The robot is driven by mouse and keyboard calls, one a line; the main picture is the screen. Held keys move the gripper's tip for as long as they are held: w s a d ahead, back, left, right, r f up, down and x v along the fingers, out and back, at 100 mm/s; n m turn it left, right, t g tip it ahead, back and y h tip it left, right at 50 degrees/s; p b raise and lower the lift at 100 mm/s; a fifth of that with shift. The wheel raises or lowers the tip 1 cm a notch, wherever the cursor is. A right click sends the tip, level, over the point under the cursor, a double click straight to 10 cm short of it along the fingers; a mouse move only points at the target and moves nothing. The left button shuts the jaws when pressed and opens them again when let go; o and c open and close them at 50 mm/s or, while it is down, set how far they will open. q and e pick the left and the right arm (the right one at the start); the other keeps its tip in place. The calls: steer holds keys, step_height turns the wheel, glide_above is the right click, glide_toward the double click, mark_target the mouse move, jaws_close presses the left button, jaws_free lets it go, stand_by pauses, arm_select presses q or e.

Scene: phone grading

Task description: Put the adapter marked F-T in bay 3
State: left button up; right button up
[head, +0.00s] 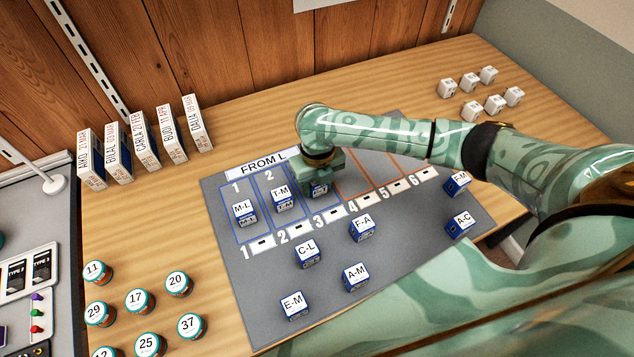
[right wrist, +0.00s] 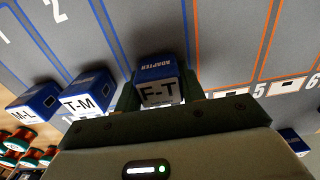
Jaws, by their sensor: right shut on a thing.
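The F-T adapter (right wrist: 158,92) is a small blue block with a white top marked F-T. My right gripper (right wrist: 160,86) is shut on it, one finger on each side. In the head view only part of the adapter (head: 320,189) shows below my right gripper (head: 322,165), over the blue-outlined bay 3 (head: 322,212) on the grey mat. Whether its underside touches the mat cannot be told. My left gripper is not in view.
Adapter M-L (head: 244,209) stands in bay 1 and T-M (head: 281,196) in bay 2, close left of the gripper. Several other adapters, such as C-L (head: 307,250) and F-A (head: 362,226), stand on the mat (head: 250,290) nearer me. Orange-lined bays lie to the right.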

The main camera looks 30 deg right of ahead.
steer(key=shift+f, duration=0.15)
steer(key=o, duration=1)
steer(key=shift+c, duration=0.2)
step_height(320, 180, up, 12)
steer(key=p, duration=0.5)
steer(key=shift+r, duration=0.2)
